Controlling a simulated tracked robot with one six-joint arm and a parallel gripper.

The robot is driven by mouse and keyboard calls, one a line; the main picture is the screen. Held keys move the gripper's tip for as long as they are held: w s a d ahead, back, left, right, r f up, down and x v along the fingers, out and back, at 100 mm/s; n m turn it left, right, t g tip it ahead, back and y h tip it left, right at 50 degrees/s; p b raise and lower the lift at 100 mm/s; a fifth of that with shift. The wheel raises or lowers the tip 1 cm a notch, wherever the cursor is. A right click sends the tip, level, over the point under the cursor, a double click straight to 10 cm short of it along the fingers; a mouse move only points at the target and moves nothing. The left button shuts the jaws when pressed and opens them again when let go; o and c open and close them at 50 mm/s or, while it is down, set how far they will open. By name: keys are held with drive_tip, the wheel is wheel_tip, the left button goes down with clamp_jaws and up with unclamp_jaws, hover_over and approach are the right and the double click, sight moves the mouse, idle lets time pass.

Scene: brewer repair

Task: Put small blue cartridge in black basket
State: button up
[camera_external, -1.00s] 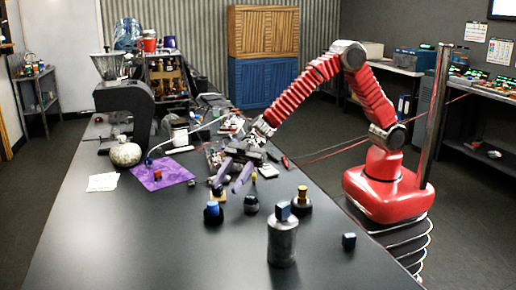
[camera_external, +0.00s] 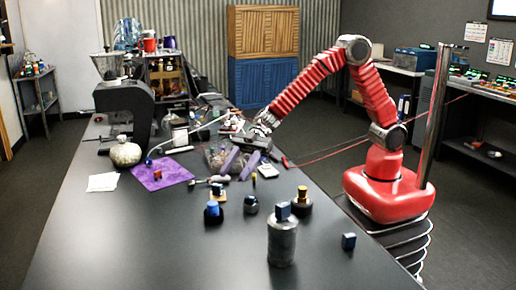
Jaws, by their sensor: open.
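My gripper (camera_external: 233,175) has two purple fingers spread apart over the middle of the black table, with nothing visible between them. Several small blue things are in view, and I cannot tell which is the small blue cartridge. One is a dark blue block (camera_external: 348,241) alone on the table at the right front. Another blue block (camera_external: 283,211) sits on top of a grey canister (camera_external: 282,244). A small blue piece (camera_external: 216,188) lies in front of the fingers, near a dark round holder with a blue top (camera_external: 213,212). I cannot clearly make out a black basket.
A brass-topped piece (camera_external: 302,200) stands behind the canister. The near left table is clear.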

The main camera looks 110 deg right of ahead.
drive_tip(key=s+d+r+m+t+h, duration=0.2)
drive_tip(key=s+d+r+m+h, duration=0.15)
drive_tip(key=d+r, duration=0.25)
drive_tip(key=s+d+r+m+t+h, duration=0.2)
drive_tip(key=s+d+r+h, duration=0.1)
drive_tip(key=d+r+h, duration=0.25)
drive_tip(key=s+d+r+m+g+h, duration=0.1)
drive_tip(key=s+d+m+g+h, duration=0.3)
drive_tip(key=s, duration=0.8)
drive_tip(key=s+a+f+g+y, duration=0.1)
drive_tip(key=s+a+f+g, duration=0.1)
drive_tip(key=s, duration=0.9)
drive_tip(key=s+a+f+g+y, duration=0.1)
drive_tip(key=s+f, duration=0.3)
drive_tip(key=s, duration=0.7)
drive_tip(key=shift+a+f+g+y, duration=0.15)
drive_tip(key=shift+a+g+y, duration=0.25)
drive_tip(key=shift+y, duration=0.4)
drive_tip(key=shift+n, duration=0.25)
